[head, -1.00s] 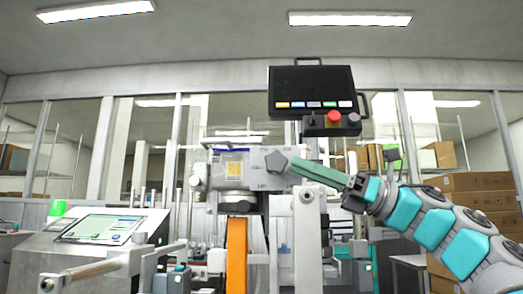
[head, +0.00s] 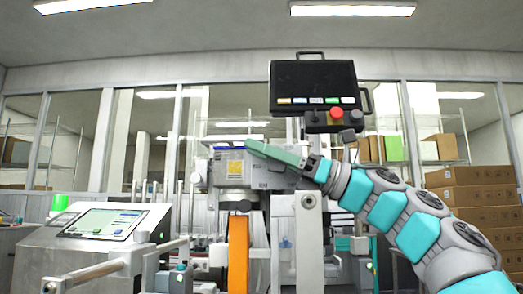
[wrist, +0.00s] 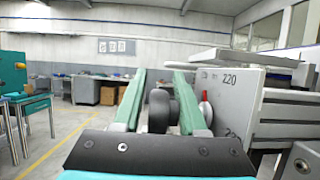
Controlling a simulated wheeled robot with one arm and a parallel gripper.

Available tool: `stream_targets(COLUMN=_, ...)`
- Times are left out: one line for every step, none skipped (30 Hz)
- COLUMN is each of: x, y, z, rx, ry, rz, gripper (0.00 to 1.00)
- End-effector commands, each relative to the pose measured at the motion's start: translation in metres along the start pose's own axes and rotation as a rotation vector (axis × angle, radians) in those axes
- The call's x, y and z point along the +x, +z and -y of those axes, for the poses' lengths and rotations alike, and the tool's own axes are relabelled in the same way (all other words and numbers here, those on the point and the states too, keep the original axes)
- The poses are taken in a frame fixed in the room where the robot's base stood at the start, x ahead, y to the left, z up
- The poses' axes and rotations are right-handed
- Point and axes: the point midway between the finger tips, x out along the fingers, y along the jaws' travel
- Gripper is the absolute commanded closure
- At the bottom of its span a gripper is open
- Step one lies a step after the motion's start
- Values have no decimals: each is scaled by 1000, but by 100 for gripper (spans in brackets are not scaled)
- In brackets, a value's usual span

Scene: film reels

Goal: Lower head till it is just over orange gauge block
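The machine head (head: 232,170) is a grey housing at the centre of the head view. An upright orange piece (head: 238,255) stands below it; I cannot tell whether it is the gauge block or how large the gap is. My gripper (head: 250,146) reaches in from the right across the head's upper front. In the wrist view, its green fingers (wrist: 160,74) are apart, with a dark knob (wrist: 160,110) showing between them. I cannot tell whether they touch it. A red pointer (wrist: 205,110) sits beside a grey scale plate (wrist: 232,95) marked 220.
A black monitor (head: 312,82) with a red button (head: 337,113) hangs above my arm. A slanted touch-screen console (head: 105,224) stands at the left. Cardboard boxes (head: 472,195) are stacked at the right. Open floor (wrist: 45,140) shows at left in the wrist view.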

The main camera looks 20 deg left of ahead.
Motion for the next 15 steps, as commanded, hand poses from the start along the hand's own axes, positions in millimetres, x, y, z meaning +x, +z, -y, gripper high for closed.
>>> stream_targets(x=0, y=0, z=-1, rx=-1, ry=2, rz=-1, gripper=75)
stream_targets(x=0, y=0, z=-1, rx=-1, ry=3, rz=-1, gripper=78)
stream_targets(x=0, y=0, z=-1, rx=-1, ry=3, rz=-1, gripper=83)
stream_targets(x=0, y=0, z=-1, rx=-1, ry=3, rz=-1, gripper=86)
stream_targets(x=0, y=0, z=-2, rx=-1, ry=4, rz=-1, gripper=90)
stream_targets(x=0, y=0, z=-2, rx=-1, ry=4, rz=-1, gripper=94)
stream_targets(x=0, y=0, z=-2, rx=-2, ry=4, rz=-1, gripper=98)
stream_targets(x=0, y=0, z=-2, rx=-2, ry=5, rz=-1, gripper=100)
stream_targets(x=1, y=0, z=-2, rx=-2, ry=5, rz=-2, gripper=100)
stream_targets(x=1, y=0, z=-3, rx=-2, ry=6, rz=-2, gripper=100)
stream_targets(x=1, y=0, z=-3, rx=-2, ry=6, rz=-2, gripper=100)
stream_targets(x=1, y=0, z=-3, rx=-2, ry=7, rz=-2, gripper=100)
stream_targets(x=1, y=0, z=-3, rx=-3, ry=7, rz=-2, gripper=100)
stream_targets(x=1, y=0, z=-4, rx=-3, ry=8, rz=-2, gripper=100)
stream_targets(x=1, y=0, z=-4, rx=-3, ry=8, rz=-3, gripper=100)
